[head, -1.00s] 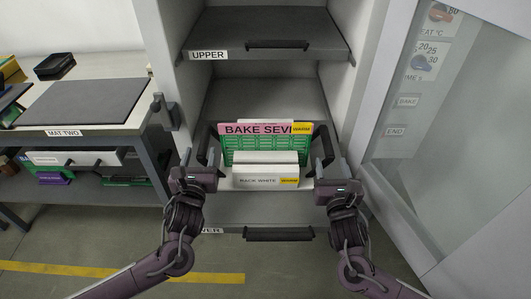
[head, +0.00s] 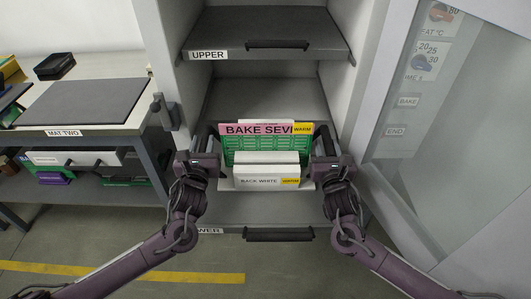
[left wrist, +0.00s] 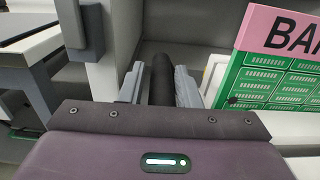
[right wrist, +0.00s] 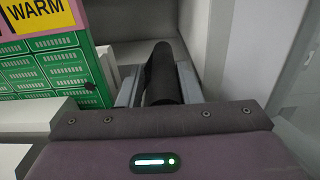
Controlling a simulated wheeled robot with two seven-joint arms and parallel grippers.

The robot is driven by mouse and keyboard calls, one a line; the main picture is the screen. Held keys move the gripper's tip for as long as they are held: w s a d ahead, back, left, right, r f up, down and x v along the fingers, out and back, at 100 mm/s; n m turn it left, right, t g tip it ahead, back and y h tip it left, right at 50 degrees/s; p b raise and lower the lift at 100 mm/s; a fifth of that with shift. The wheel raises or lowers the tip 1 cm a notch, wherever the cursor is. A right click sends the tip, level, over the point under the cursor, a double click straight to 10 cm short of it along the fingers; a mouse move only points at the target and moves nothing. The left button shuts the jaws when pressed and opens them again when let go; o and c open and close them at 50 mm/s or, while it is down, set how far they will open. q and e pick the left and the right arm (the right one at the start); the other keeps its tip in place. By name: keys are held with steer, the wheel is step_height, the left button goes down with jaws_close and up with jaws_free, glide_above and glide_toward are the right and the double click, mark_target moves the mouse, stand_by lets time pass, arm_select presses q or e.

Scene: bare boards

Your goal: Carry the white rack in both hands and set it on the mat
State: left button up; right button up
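The white rack (head: 258,171), labelled RACK WHITE, stands upright on the lower shelf inside the open cabinet. It has a dark handle at each side. A green panel (head: 245,151) with a pink BAKE SEVEN sign and a yellow WARM tag stands in it. My left gripper (head: 205,143) is shut on the rack's left handle, seen between the fingers in the left wrist view (left wrist: 161,82). My right gripper (head: 325,146) is shut on the right handle, seen in the right wrist view (right wrist: 162,78). The dark grey mat (head: 85,100) lies bare on the left table, labelled MAT TWO.
The upper shelf (head: 265,32) is above the rack. Cabinet walls stand close on both sides, with a latch (head: 165,113) on the left edge. A glass-fronted panel (head: 440,100) is at the right. A black box (head: 55,66) is behind the mat. Boxes fill the table's undershelf.

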arm_select(q)
jaws_close()
arm_select(e)
steer(key=shift+d, duration=0.15)
jaws_close()
arm_select(q)
steer(key=shift+a, duration=0.1)
arm_select(e)
steer(key=shift+d, duration=0.1)
